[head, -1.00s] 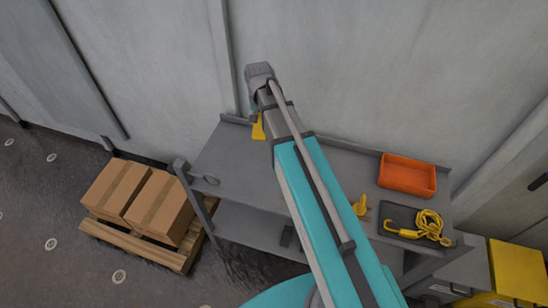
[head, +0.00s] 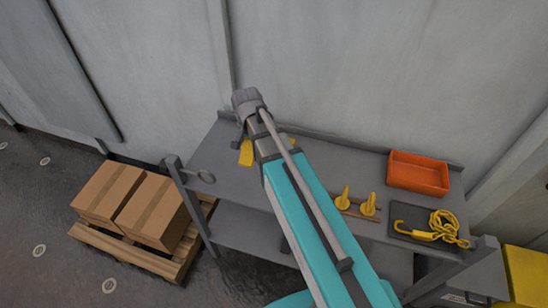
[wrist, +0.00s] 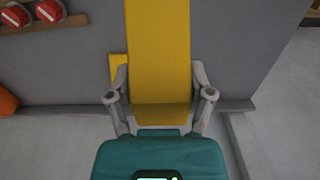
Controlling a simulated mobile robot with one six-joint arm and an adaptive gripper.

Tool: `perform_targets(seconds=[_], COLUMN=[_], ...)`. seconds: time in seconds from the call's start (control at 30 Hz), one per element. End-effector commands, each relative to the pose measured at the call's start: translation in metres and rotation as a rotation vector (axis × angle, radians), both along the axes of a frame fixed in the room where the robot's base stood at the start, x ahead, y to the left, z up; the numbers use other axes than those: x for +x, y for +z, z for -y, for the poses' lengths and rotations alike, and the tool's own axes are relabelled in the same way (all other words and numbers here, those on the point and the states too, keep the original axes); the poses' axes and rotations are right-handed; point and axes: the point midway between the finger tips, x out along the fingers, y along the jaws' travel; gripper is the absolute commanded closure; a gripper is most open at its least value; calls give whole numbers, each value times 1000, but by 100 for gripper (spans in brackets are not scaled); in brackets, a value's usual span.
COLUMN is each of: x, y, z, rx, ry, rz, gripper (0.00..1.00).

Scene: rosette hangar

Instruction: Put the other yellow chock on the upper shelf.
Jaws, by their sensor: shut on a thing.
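A yellow chock (head: 246,153) is in my gripper, over the left part of the grey upper shelf (head: 225,165). In the wrist view the held chock (wrist: 158,50) fills the middle, with the two fingers of my gripper (wrist: 160,95) closed on its sides. A second yellow piece (wrist: 117,68) shows partly behind it, at its left, on the shelf; it looks like the other chock. I cannot tell whether the held chock touches the shelf.
Boxes (head: 152,208) stand on a pallet at left. A wall backs the shelf.

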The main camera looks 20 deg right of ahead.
Motion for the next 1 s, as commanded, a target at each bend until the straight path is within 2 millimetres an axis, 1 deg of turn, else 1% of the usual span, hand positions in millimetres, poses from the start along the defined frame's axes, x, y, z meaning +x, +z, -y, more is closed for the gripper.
perform_targets(seconds=[0.3, 0.47, 0.67, 1.0], x=[1, 10, 36, 91], y=[0, -5, -19, -45], z=[1, 4, 14, 37], rx=[0, 0, 0, 0], ry=[-1, -2, -2, -3], rz=[0, 0, 0, 0], gripper=[93, 93, 93, 93])
